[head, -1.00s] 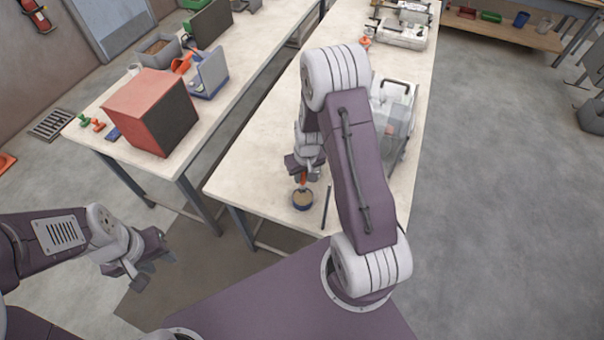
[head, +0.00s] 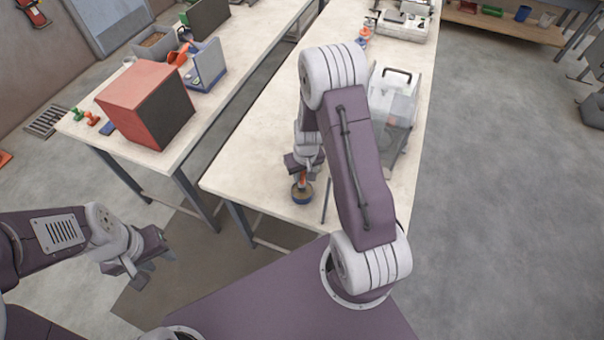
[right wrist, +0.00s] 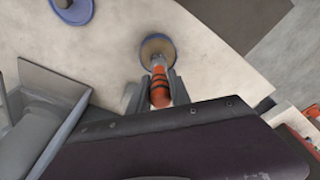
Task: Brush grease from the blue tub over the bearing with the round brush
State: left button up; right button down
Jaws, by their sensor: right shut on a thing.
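The blue tub (head: 301,196) with tan grease stands near the front edge of the bench; it also shows in the right wrist view (right wrist: 171,47). My right gripper (head: 303,175) is shut on the round brush (right wrist: 159,90) by its orange handle. The brush points down and its tip is at the grease inside the tub's rim. My left gripper (head: 140,268) hangs away from the benches, with nothing visible in it; its jaw gap is unclear. I cannot make out the bearing for certain. A blue ring-shaped thing (right wrist: 85,13) is cut off in the right wrist view's corner.
A grey machine with a clear cover (head: 393,100) stands right of my right arm. A thin dark upright or rod (head: 326,200) is beside the tub. A red box (head: 145,100) is on the left bench. Bench surface left of the tub is clear.

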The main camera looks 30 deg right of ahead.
jog(key=shift+s+f+b, duration=0.1)
jog(key=shift+f+b, duration=0.45)
dwell(1.4)
notch_tip(320, 180, up, 7)
jog(key=p, duration=0.6)
jog(key=shift+r, duration=0.1)
dwell(0.5)
